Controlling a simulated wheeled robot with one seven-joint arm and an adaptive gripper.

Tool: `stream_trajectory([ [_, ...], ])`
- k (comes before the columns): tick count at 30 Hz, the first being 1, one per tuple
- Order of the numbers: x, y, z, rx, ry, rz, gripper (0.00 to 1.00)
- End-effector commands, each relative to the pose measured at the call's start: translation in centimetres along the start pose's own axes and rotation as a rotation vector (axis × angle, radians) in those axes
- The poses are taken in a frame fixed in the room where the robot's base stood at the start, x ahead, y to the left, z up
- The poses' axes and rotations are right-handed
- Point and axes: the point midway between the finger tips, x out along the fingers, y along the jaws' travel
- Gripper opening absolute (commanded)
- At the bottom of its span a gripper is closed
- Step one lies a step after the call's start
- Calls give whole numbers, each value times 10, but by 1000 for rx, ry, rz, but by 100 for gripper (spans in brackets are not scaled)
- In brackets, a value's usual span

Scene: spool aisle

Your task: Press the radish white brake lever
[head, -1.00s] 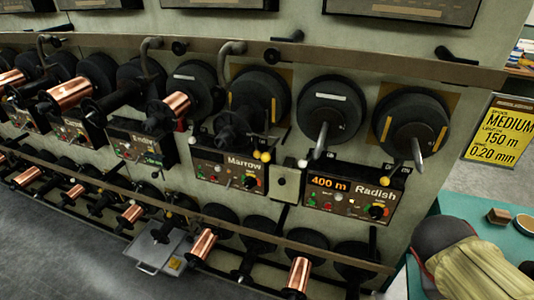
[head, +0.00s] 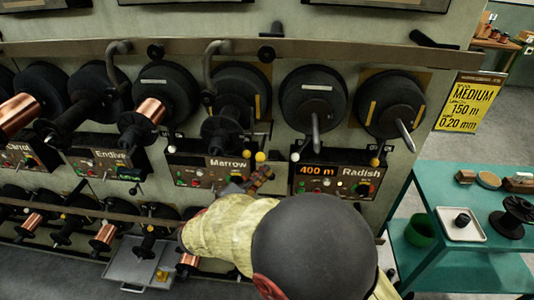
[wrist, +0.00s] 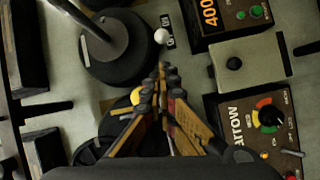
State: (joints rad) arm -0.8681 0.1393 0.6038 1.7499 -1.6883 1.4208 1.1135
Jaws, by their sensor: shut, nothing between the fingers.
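The Radish station panel (head: 337,180) shows a lit "400 m" display. A lever with a white ball knob (head: 294,157) stands just above its upper left corner, and a yellow knob (head: 374,162) stands at its right. My gripper (head: 262,173) is shut and empty, in front of the Marrow panel's right end, lower and to the left of the white knob. In the wrist view the white knob (wrist: 161,36) lies just beyond my shut fingertips (wrist: 163,70), apart from them in the picture. A yellow knob (wrist: 136,97) shows beside my fingers.
The Marrow panel (head: 208,175) and its yellow knob (head: 260,157) are close to my gripper. Metal spindles stick out from the black discs (head: 313,97) above. A green table (head: 430,180) with a tray and spools stands at the right.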

Motion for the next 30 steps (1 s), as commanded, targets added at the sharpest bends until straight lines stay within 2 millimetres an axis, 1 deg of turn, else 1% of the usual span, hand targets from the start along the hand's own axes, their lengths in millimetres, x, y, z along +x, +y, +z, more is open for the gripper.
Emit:
stream_trajectory([
  [2,-1,-1,-2,0,7,4,0],
  [10,0,-1,-2,0,6,3,0],
  [14,6,-1,-2,0,5,2,0],
  [17,18,-2,-1,0,2,2,0],
  [25,66,-2,-1,1,1,2,0],
  [30,88,-2,-2,0,3,2,0],
])
